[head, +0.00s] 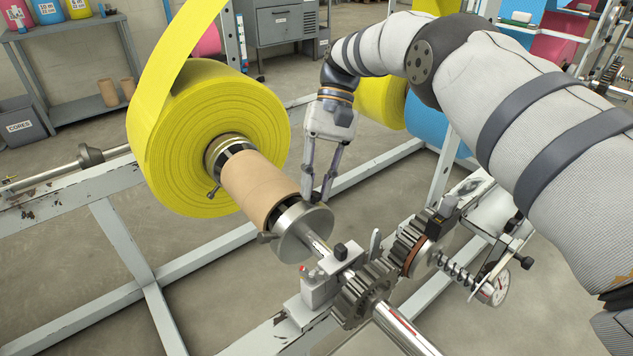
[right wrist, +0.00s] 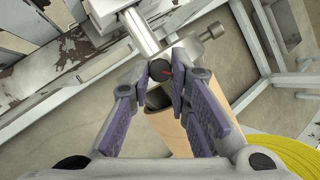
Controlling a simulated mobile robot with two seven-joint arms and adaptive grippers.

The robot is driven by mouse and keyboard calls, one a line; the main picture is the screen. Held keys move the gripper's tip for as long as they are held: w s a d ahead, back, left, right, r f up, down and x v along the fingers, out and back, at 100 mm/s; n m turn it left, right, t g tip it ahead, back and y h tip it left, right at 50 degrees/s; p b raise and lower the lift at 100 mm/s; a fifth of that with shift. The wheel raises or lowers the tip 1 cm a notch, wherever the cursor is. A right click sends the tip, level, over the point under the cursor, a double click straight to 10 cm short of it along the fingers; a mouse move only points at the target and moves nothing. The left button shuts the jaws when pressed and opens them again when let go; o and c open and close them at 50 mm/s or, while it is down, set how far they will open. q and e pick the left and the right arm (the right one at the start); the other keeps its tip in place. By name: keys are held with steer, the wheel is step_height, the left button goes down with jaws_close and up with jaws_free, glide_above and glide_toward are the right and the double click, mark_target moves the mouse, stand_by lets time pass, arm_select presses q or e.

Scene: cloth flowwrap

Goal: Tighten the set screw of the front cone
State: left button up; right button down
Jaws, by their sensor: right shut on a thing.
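The front cone (head: 300,232) is a grey metal collar on the shaft, against the near end of the brown cardboard core (head: 258,187). My right gripper (head: 318,196) reaches down from above to the cone's far right side. A small metal handle (head: 267,238) sticks out of the cone's left side. My left gripper is not in view.
A large yellow roll (head: 185,130) sits around the core, its web running upward. Gears (head: 365,290) and a bearing block (head: 325,283) stand close in front of the cone. Pale frame beams (head: 120,240) surround the shaft. A dial gauge (head: 494,289) sits at the right.

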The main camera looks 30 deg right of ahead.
steer(key=shift+f+m, duration=0.1)
steer(key=shift+m, duration=0.5)
steer(key=c, duration=1.5)
jaws_free()
step_height(320, 180, up, 10)
steer(key=shift+r, duration=0.1)
